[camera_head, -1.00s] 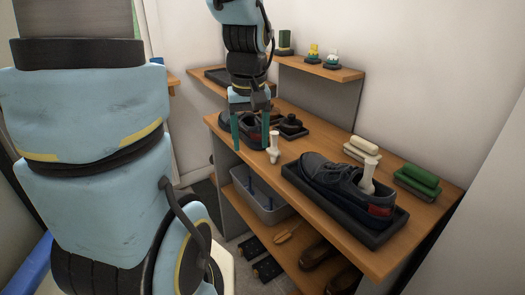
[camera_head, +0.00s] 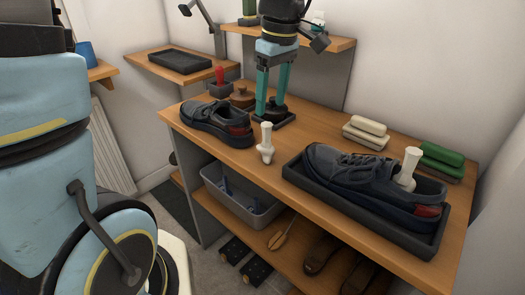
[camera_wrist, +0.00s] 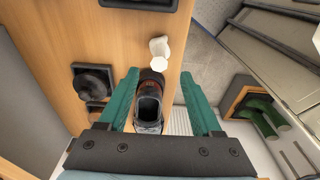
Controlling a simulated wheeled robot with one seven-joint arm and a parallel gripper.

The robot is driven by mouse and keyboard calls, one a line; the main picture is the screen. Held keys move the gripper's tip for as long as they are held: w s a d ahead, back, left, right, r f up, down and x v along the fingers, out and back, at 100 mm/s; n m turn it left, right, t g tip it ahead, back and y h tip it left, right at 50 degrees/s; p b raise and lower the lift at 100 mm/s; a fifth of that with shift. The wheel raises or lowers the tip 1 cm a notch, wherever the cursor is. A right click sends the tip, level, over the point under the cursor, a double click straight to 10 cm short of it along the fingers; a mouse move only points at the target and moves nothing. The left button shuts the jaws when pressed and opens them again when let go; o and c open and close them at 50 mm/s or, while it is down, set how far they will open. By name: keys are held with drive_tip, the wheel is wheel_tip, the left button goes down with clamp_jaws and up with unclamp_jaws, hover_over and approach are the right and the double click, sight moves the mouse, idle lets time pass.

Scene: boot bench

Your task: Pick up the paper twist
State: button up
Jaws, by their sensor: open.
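A white upright piece with a rounded top and a wider foot, which looks like the paper twist (camera_head: 266,143), stands on the bench top between the two dark shoes. It also shows in the wrist view (camera_wrist: 158,47), ahead of the fingertips. A similar white piece (camera_head: 408,168) sticks up from the shoe in the tray. My gripper (camera_head: 272,105) is open and empty, pointing down behind the standing white piece. In the wrist view my gripper (camera_wrist: 160,76) has its teal fingers spread, with the loose shoe (camera_wrist: 148,108) seen between them; they do not touch the white piece.
The loose shoe (camera_head: 220,122) lies left of my fingers. A dark round tin (camera_head: 273,106) stands on a small tray by them. The right shoe (camera_head: 365,178) fills a black tray (camera_head: 345,217). Pale blocks (camera_head: 366,132) and a green-topped brush (camera_head: 441,156) lie at the back.

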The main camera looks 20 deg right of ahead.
sight(267, 125)
drive_tip(key=shift+w+a+f+p, duration=0.1)
drive_tip(key=shift+w+f+p, duration=0.15)
drive_tip(key=shift+f, duration=1)
drive_tip(key=shift+w+a+f+p, duration=0.15)
drive_tip(key=shift+f+p, duration=0.2)
drive_tip(key=shift+f, duration=0.95)
drive_tip(key=shift+w+a+f+p, duration=0.1)
drive_tip(key=shift+w+f+p, duration=0.15)
drive_tip(key=shift+f, duration=1)
clamp_jaws()
